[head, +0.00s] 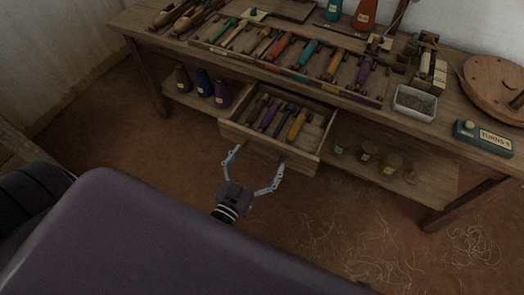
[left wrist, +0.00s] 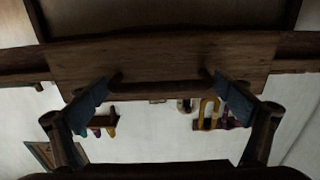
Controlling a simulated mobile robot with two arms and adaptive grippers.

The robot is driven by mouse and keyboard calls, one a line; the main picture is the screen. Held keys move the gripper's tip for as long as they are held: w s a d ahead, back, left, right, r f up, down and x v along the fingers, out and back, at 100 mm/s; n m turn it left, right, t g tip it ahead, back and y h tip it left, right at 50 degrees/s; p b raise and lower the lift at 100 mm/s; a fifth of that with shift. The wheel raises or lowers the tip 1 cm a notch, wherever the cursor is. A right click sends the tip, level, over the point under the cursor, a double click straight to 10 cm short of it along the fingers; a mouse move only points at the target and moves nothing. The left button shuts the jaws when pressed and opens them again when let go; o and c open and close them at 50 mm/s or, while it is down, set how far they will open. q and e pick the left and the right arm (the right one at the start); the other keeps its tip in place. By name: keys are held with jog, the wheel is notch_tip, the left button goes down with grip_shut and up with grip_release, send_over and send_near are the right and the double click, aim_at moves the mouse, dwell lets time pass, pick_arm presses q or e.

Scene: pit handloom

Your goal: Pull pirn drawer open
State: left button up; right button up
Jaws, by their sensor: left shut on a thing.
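The pirn drawer (head: 252,139) stands pulled out from under the loom-side table, with several coloured pirns (head: 268,117) lying inside it. My left gripper (head: 259,157) is at the drawer front, its two fingers spread wide. In the left wrist view the dark bar handle (left wrist: 160,82) runs across the drawer front (left wrist: 160,58). The fingertips of my left gripper (left wrist: 161,88) press on the handle's two ends. In the head view the handle is hard to make out in shadow. My right gripper is not in view.
The wooden table (head: 455,108) carries a rack of coloured pirns (head: 290,50), a grey tray (head: 414,102) and a labelled box (head: 484,138). Dark cones (head: 203,83) and small jars (head: 367,151) stand on the lower shelf beside the drawer. Floor before the drawer is clear, with loose threads (head: 370,240) at right.

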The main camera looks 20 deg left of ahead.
pick_arm(q)
jog(key=shift+s+d, duration=0.1)
jog(key=shift+d, duration=0.05)
jog(key=o, duration=1.3)
jog(key=s, duration=1.2)
jog(key=shift+a, duration=0.2)
jog(key=shift+w, duration=0.1)
